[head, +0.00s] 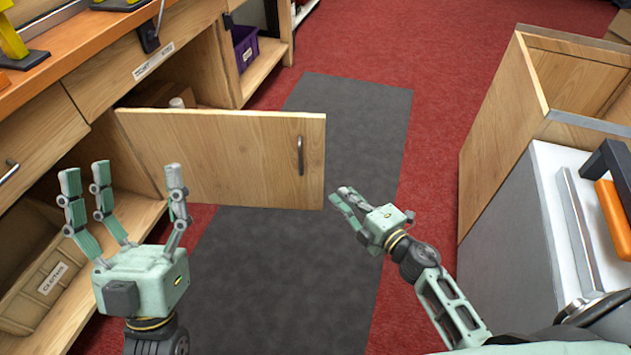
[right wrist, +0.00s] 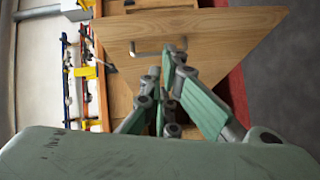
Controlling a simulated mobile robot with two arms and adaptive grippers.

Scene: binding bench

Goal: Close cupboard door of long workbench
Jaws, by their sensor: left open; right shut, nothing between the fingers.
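The cupboard door (head: 225,155) of the long workbench (head: 75,75) stands wide open, swung out over the grey floor mat. Its dark bar handle (head: 300,155) is near the free right edge. My right gripper (head: 340,196) is shut and empty, just right of the door's lower free corner; I cannot tell whether it touches. In the right wrist view the door (right wrist: 215,45) and its handle (right wrist: 155,50) show beyond the shut fingers (right wrist: 172,62). My left gripper (head: 125,185) is open and empty, fingers up, in front of the workbench's lower shelves, left of and nearer than the door.
A beige labelled bin (head: 45,275) sits on the lower shelf at left. A purple bin (head: 245,45) stands in the far shelf. Grey mat (head: 290,290) and red carpet between are clear.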

